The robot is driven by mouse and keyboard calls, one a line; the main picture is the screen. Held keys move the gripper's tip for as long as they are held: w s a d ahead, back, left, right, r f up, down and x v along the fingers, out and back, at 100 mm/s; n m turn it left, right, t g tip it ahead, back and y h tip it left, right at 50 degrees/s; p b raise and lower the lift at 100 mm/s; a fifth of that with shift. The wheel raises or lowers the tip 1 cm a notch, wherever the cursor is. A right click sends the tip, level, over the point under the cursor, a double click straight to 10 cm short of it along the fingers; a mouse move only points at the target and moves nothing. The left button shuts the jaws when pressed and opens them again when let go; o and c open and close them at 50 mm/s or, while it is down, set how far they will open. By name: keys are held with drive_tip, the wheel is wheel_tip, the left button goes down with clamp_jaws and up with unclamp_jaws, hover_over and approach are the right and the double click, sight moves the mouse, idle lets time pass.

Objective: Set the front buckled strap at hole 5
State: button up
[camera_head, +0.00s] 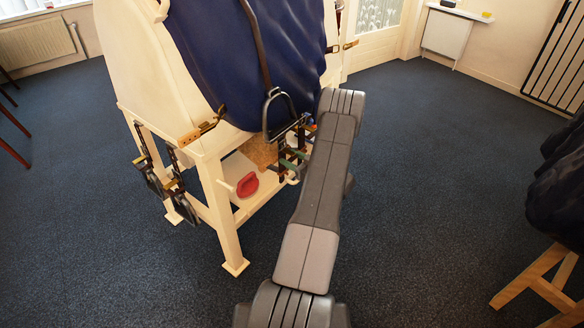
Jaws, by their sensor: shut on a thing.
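My gripper (292,157) is beside the lower edge of the dark blue saddle cloth (215,50), just below the stirrup (279,108), partly hidden by my own grey arm. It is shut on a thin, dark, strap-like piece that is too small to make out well. A brown strap with brass fittings (203,129) sticks out at the left lower edge of the cloth. Another brass-ended strap (342,46) shows at the right side. I cannot tell which strap is the front one, and no holes can be read.
A cream wooden stand (213,198) carries the horse-like body (136,62). A wooden-legged stand (535,285) is at right. The blue floor (430,160) between is clear.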

sight(283, 145)
wheel_tip(283, 145, up, 4)
drive_tip(key=shift+r+p, duration=0.25)
drive_tip(key=shift+p, duration=0.1)
drive_tip(key=o, duration=1.4)
drive_tip(key=shift+d, duration=0.1)
drive_tip(key=p+v, duration=0.1)
drive_tip(key=v, duration=1.2)
drive_tip(key=shift+s+d+f+p, duration=0.1)
drive_tip(key=shift+s+d+p, duration=0.15)
drive_tip(key=shift+p, duration=0.1)
